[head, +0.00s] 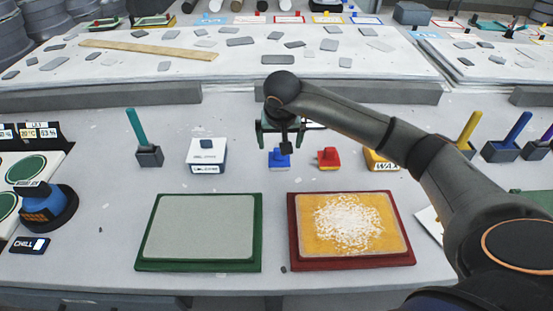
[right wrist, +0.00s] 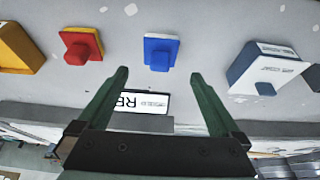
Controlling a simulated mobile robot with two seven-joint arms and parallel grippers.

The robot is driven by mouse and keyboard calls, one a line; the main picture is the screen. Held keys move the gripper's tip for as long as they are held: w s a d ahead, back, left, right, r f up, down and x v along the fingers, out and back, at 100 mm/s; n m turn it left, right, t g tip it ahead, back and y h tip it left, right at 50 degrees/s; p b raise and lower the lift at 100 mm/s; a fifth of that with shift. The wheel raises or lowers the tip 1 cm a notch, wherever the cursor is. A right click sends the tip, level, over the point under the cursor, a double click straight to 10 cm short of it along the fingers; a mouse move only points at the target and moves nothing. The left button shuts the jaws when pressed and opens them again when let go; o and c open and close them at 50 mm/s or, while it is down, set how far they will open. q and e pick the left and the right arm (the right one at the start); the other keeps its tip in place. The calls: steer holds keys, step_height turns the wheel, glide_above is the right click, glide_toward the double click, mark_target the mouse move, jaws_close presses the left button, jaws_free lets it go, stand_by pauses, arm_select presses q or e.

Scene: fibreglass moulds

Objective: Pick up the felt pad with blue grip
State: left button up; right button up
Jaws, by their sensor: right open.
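The felt pad with blue grip (head: 279,161) lies on the pale bench behind the two framed panels, partly hidden by my right gripper in the head view. In the right wrist view the pad (right wrist: 161,52) shows a blue grip on a thin white pad. My right gripper (head: 281,143) is open and empty, over or near the pad. In the right wrist view the gripper's green fingers (right wrist: 160,76) stand apart, with the pad just beyond the gap between their tips. I cannot tell the exact height. My left gripper is not in view.
A red-gripped pad (head: 328,158) and a yellow wax box (head: 381,160) stand to the right. A white box (head: 206,156) is left. A green-framed panel (head: 200,228) and a red-framed panel (head: 292,240) lie in front. A label card (right wrist: 140,101) shows between the fingers.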

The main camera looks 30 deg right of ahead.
mark_target(279, 155)
steer(key=x, duration=0.9)
steer(key=shift+r, duration=0.1)
steer(key=shift+c, duration=0.2)
steer(key=c, duration=1.3)
steer(key=shift+w+r, duration=0.1)
steer(key=shift+r, duration=0.45)
steer(key=r, duration=0.2)
steer(key=shift+s+r, duration=0.2)
steer(key=shift+r, duration=0.1)
steer(key=s+a+r, duration=0.1)
steer(key=s+r, duration=0.2)
steer(key=s, duration=0.1)
steer(key=s+a+r, duration=0.2)
steer(key=s+r, duration=0.1)
steer(key=s, duration=0.1)
steer(key=s+a+r+b, duration=0.1)
steer(key=s+r, duration=0.2)
steer(key=s, duration=0.2)
steer(key=shift+a+r, duration=0.15)
